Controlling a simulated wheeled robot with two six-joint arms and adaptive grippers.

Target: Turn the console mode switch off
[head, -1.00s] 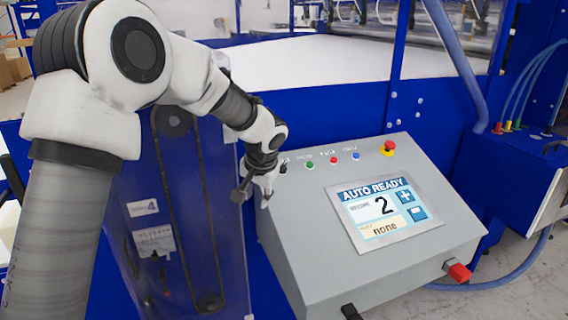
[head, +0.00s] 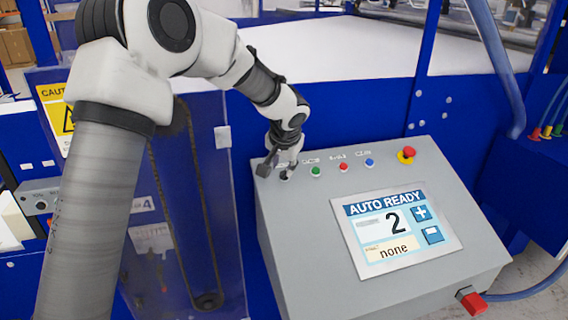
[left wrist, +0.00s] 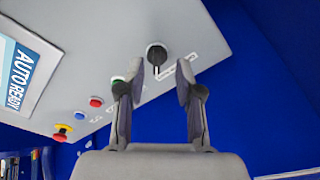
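The mode switch is a round black knob with a light mark, seen in the left wrist view (left wrist: 156,54) near the edge of the grey console (head: 330,235). In the head view my gripper mostly covers it at the console's upper left corner. My left gripper (head: 277,172) is over that corner. In the left wrist view its two fingers (left wrist: 161,77) are spread, with the knob just beyond the tips and between them; contact cannot be told. The console screen (head: 396,230) reads AUTO READY, 2 and none. My right gripper is not in view.
Green (head: 316,171), red (head: 344,167) and blue (head: 369,162) buttons run right of the switch, then a red and yellow emergency stop (head: 407,155). A red-ended knob (head: 472,300) sticks out at the console's front. A clear guard panel (head: 222,230) stands left of the console.

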